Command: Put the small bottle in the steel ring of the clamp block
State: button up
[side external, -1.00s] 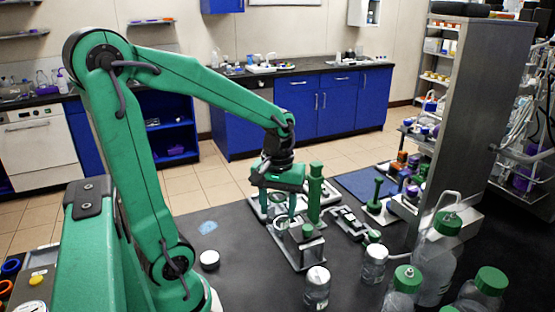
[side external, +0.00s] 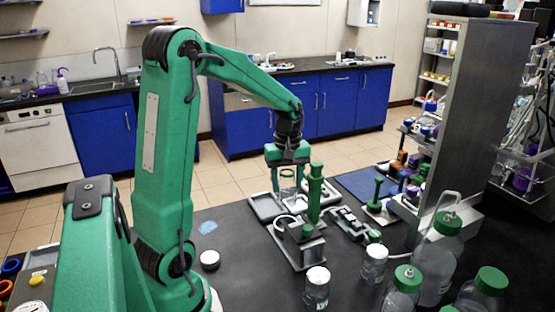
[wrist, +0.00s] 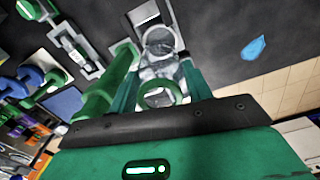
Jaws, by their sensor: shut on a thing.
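My gripper (side external: 288,184) is shut on the small bottle, a clear vessel (wrist: 160,68) with a green ring at its top, held between the two green fingers. In the side view the bottle is faint between the fingers. The grey clamp block (side external: 306,254) stands on the dark bench, nearer the side camera and lower than my gripper. Its pale steel ring (side external: 284,220) shows at the block's left. In the wrist view a round rim (wrist: 160,38) shows beyond the bottle, partly overlapped by it; I cannot tell their gap.
A tall green cylinder (side external: 314,195) stands close to the right of my gripper. A grey tray (side external: 264,207) lies behind the block. Jars with lids (side external: 374,263) stand at the front right. The bench left of the block is mostly clear, with a white round lid (side external: 210,260).

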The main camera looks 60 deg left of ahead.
aim_at(287, 199)
jog(key=shift+f, duration=3)
jog(key=shift+f, duration=0.1)
jog(key=shift+f, duration=1.8)
jog(key=shift+f, duration=0.1)
jog(key=o, duration=1)
notch_tip(287, 199, up, 12)
jog(key=shift+r, duration=0.15)
